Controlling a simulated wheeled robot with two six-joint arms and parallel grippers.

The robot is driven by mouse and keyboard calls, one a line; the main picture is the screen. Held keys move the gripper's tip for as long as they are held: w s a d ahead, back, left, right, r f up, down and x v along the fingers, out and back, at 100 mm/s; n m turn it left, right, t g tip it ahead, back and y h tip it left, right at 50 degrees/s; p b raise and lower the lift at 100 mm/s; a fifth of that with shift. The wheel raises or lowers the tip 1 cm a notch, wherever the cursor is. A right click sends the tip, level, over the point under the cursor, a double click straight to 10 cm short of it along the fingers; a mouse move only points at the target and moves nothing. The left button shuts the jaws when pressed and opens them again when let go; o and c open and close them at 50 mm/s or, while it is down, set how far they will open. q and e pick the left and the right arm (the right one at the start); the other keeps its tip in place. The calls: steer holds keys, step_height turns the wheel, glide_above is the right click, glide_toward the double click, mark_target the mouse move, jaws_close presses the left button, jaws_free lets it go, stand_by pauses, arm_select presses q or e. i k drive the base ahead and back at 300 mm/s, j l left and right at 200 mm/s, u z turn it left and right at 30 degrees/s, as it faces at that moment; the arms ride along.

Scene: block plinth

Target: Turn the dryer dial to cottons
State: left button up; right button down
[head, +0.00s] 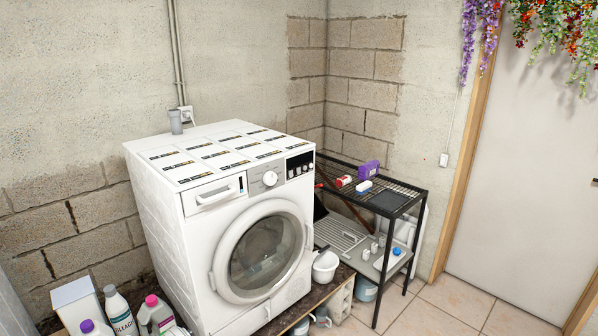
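A white front-loading dryer (192,255) stands on a low block plinth against the wall in the head view. Its round white dial (270,178) is on the upper front panel, between the drawer (215,194) on the left and a dark display (299,162) on the right. The dial's pointer and labels are too small to read. The round door (261,252) looks shut. Neither of my grippers is in view.
Bottles (119,311) and a white box (75,302) stand at the lower left. A black metal rack (408,204) with small items is right of the dryer. A white pot (326,267) sits by its right front corner. Tiled floor (440,302) is clear at the lower right.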

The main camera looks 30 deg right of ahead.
mark_target(269, 178)
steer(key=z, duration=1)
